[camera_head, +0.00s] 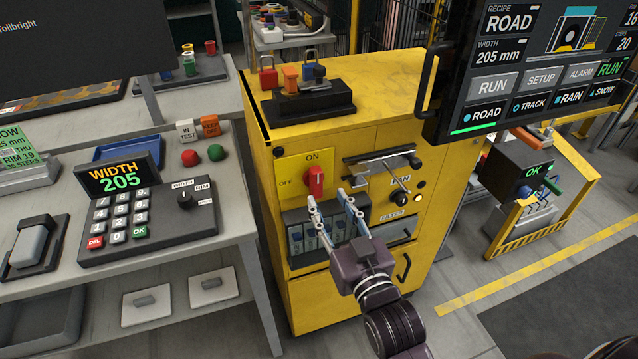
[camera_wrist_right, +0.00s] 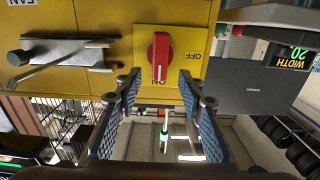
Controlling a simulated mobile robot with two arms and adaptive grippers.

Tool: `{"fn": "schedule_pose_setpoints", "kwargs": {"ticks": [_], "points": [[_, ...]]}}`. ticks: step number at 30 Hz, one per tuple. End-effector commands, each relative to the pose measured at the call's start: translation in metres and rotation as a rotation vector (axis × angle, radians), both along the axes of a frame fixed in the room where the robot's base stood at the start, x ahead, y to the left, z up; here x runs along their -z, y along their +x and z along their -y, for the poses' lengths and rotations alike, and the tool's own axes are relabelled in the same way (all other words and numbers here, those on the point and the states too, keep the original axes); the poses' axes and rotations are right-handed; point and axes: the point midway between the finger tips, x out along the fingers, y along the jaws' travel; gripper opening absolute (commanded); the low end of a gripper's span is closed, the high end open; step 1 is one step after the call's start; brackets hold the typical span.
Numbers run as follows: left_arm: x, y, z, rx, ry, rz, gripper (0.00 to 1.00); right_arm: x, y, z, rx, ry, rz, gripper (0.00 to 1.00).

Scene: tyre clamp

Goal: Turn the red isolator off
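The red isolator (camera_head: 315,182) is a red rotary handle on a yellow plate on the front of the yellow cabinet. Its handle stands upright, in line with the ON mark above it; OFF is marked to its left. In the right wrist view, which is upside down, the red isolator (camera_wrist_right: 160,57) shows whole, with nothing between the fingers. My right gripper (camera_head: 328,197) is open, in front of and just below the handle. In the wrist view its fingers (camera_wrist_right: 158,88) are spread to either side of the handle's line, apart from it. My left gripper is not in view.
A metal latch bar (camera_head: 382,167) and black FAN knob (camera_head: 400,197) sit right of the isolator. Padlocks on a black stand (camera_head: 313,103) are on the cabinet top. A keypad console (camera_head: 150,205) is on the left bench; a large screen (camera_head: 540,70) overhangs at right.

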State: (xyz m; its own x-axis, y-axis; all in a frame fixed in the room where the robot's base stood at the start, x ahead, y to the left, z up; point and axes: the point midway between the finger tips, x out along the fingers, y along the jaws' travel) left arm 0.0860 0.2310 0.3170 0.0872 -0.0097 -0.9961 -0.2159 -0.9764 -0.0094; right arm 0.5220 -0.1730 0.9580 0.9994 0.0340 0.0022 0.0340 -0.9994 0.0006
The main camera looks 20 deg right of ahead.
Motion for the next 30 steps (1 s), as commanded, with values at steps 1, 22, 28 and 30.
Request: {"fn": "schedule_pose_setpoints", "kwargs": {"ticks": [1, 22, 28, 30], "points": [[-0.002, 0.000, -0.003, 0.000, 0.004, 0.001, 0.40, -0.002, 0.007, 0.000, 0.000, 0.000, 0.002, 0.36], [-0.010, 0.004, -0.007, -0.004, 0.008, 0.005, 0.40, 0.000, 0.065, -0.002, 0.000, 0.000, -0.002, 0.36], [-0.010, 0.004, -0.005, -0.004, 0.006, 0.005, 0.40, 0.001, 0.065, -0.002, 0.000, 0.000, -0.002, 0.26], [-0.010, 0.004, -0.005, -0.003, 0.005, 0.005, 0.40, 0.001, 0.064, -0.002, 0.000, 0.000, -0.002, 0.19]]}}
